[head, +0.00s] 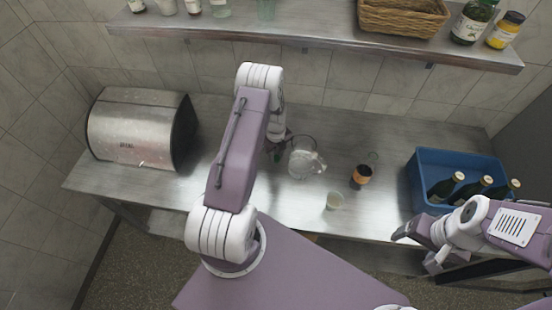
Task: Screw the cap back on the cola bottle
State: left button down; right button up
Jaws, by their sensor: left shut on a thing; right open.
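My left gripper (276,152) is over the steel counter (225,165), just left of a clear glass jug (306,160). It is mostly hidden behind my own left arm. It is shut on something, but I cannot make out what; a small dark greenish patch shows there. I cannot identify the cola bottle or its cap for certain in this view. My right gripper (418,246) is open and empty at the counter's front edge, in front of the blue crate (428,165).
Several dark bottles (446,188) are in the blue crate. An orange and dark cup (361,175) and a small pale cup (334,201) stand on the counter. A steel bread bin (128,130) is at the left. A shelf (330,42) with a basket (402,17) and jars hangs above.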

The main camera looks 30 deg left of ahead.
aim_at(276, 158)
pick_arm(q)
notch_tip(276, 158, up, 10)
jog(key=b, duration=0.2)
pick_arm(e)
notch_tip(276, 158, down, 2)
jog(key=shift+f, duration=0.25)
jog(key=shift+o, duration=0.4)
